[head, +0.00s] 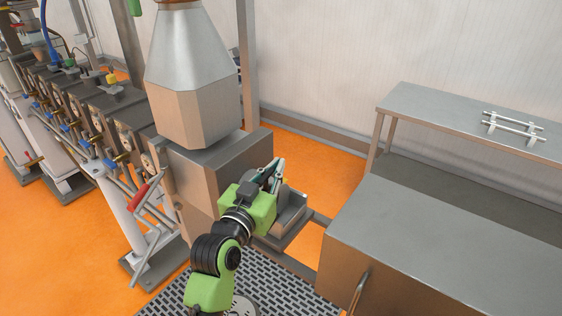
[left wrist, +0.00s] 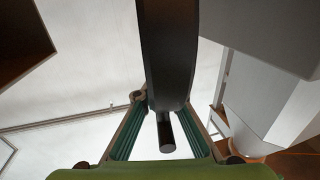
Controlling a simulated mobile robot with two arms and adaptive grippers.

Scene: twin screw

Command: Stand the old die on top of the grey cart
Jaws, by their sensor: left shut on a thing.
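My left gripper (head: 277,168) is raised beside the steel end block of the machine in the head view. In the left wrist view its fingers (left wrist: 165,125) are shut on a dark, round-edged piece (left wrist: 168,55) with a short peg, which looks like the old die. In the head view this piece is small and mostly hidden by the gripper, so its tilt is hard to tell. The broad steel-grey box (head: 440,240) with a handle at the lower right looks like the grey cart. Its top is bare. The gripper is left of it, apart. My right gripper is out of view.
The machine (head: 90,110) with a large hopper (head: 193,85) stands left and behind my arm. A steel table (head: 440,112) with a small white rack (head: 513,127) stands at the back right. Orange floor (head: 320,165) is open between the machine and the table.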

